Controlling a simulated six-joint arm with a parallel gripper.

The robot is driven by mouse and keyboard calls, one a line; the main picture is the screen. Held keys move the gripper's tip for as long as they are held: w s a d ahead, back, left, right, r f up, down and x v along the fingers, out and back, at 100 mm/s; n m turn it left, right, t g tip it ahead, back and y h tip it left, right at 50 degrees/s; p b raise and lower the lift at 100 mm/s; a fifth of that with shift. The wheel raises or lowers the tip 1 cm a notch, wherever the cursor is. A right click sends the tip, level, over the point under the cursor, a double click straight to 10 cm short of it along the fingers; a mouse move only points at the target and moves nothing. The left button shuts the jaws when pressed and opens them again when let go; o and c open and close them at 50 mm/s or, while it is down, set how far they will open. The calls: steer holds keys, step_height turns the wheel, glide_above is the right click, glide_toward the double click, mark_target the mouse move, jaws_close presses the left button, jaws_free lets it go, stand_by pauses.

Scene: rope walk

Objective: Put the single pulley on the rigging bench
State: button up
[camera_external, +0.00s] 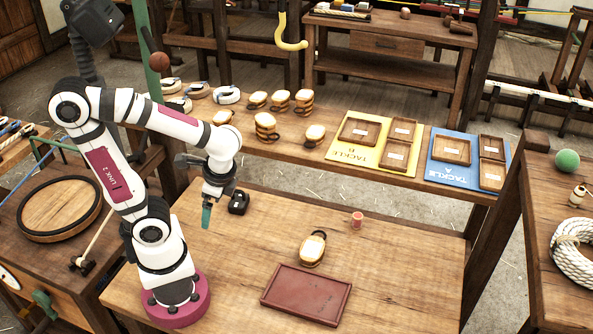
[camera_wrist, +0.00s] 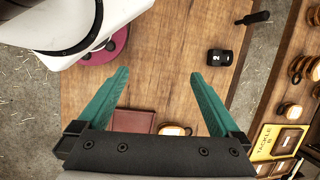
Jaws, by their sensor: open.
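A cream-topped pulley block (camera_external: 312,248) with a dark strap lies on the wooden bench (camera_external: 400,275), just behind a red-brown tray (camera_external: 306,294). I cannot tell whether it is the single one. In the wrist view this block (camera_wrist: 173,130) shows partly above the gripper body, beside the tray (camera_wrist: 133,121). More cream-topped blocks of differing heights, including a low one (camera_external: 222,117) and a tall one (camera_external: 265,124), stand on the long rear bench (camera_external: 200,103). My gripper (camera_wrist: 160,75) is open and empty; its teal fingers (camera_external: 206,216) hang above the bench, left of the block.
Yellow (camera_external: 374,162) and blue (camera_external: 455,174) tackle boards with wooden trays lie on the rear bench. The near right of my bench is clear.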

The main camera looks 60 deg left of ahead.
steer(key=shift+s+d+r+n+t+h, duration=0.35)
steer(key=shift+s+n+h, duration=0.1)
steer(key=shift+n+h, duration=0.1)
steer(key=shift+s+d+r+n+t+h, duration=0.25)
steer(key=shift+s+d+n+h, duration=0.1)
steer(key=shift+s+n+h, duration=0.15)
steer(key=shift+w, duration=0.15)
